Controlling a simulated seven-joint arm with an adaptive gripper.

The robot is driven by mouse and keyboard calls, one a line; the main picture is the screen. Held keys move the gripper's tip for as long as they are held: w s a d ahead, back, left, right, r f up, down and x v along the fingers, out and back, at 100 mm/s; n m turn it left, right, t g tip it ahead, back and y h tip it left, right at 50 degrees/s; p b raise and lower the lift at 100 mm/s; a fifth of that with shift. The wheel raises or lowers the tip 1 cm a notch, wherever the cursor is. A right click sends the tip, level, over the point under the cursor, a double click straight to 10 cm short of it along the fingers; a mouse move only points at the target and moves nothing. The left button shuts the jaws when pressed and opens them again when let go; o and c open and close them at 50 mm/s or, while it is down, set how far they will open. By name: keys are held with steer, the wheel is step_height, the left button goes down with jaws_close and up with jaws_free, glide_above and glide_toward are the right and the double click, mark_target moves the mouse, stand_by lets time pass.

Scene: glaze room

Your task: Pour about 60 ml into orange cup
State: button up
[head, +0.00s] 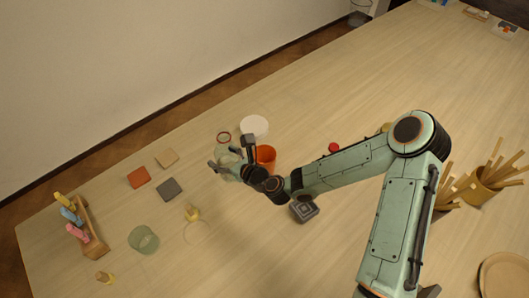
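The orange cup (266,154) stands on the table, just right of my gripper and partly hidden by it. My gripper (231,156) is low over the table, its two fingers spread apart. A clear vessel (229,173) shows faintly between and below the fingers; I cannot tell whether they grip it. No liquid can be made out in the orange cup.
A white disc (254,126) is behind the cup. A dark square device (304,208) sits under my arm. A greenish glass (143,240), a red tile (138,177), a grey tile (169,189) and a tool rack (93,238) are left. A pot of sticks (478,193) is right.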

step_height(320, 180, down, 6)
steer(key=shift+r, duration=0.1)
steer(key=shift+m, duration=0.3)
stand_by(0.3)
